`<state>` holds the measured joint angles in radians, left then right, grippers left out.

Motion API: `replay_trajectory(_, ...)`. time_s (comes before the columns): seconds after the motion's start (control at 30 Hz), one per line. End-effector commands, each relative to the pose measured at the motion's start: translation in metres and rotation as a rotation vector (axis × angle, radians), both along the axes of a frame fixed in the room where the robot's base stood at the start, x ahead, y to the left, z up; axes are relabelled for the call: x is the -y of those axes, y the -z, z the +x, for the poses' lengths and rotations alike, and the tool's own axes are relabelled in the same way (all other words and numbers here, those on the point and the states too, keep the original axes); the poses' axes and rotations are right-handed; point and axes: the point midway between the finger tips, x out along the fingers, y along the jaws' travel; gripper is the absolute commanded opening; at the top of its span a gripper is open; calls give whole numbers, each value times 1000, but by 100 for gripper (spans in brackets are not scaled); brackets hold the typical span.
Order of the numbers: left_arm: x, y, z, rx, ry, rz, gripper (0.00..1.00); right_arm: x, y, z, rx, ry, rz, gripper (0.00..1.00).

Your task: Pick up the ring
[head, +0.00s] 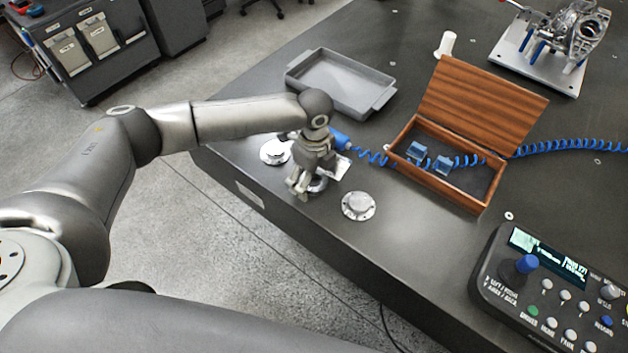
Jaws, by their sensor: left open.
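A metal ring (319,184) lies on the dark table near its front left edge, partly hidden by my left gripper. My left gripper (301,188) points down over the ring with its fingers open. Its fingertips overlap the ring's left side in the head view. I cannot tell whether they touch it or are just above it. My right gripper is not in view.
Flanged metal discs stand either side, one behind left (275,152) and one right (359,206). A blue-handled tool (339,138) with a coiled hose is close behind. A grey tray (343,83), an open wooden box (455,187) and a control panel (545,290) are around.

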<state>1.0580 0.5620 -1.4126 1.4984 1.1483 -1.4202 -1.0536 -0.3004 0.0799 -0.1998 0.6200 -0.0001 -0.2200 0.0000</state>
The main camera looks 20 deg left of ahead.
Motion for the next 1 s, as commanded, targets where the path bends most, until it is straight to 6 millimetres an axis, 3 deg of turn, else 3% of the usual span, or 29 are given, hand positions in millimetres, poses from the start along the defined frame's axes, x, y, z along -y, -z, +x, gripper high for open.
replay_trajectory(0.07,0,0,0,0,0,0,83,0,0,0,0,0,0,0)
replay_trajectory(0.53,0,-1,1,2,0,-1,24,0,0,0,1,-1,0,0)
replay_trajectory(0.83,0,-4,1,3,0,-1,24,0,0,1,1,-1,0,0)
replay_trajectory(1.0,0,-17,2,5,0,-2,24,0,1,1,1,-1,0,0)
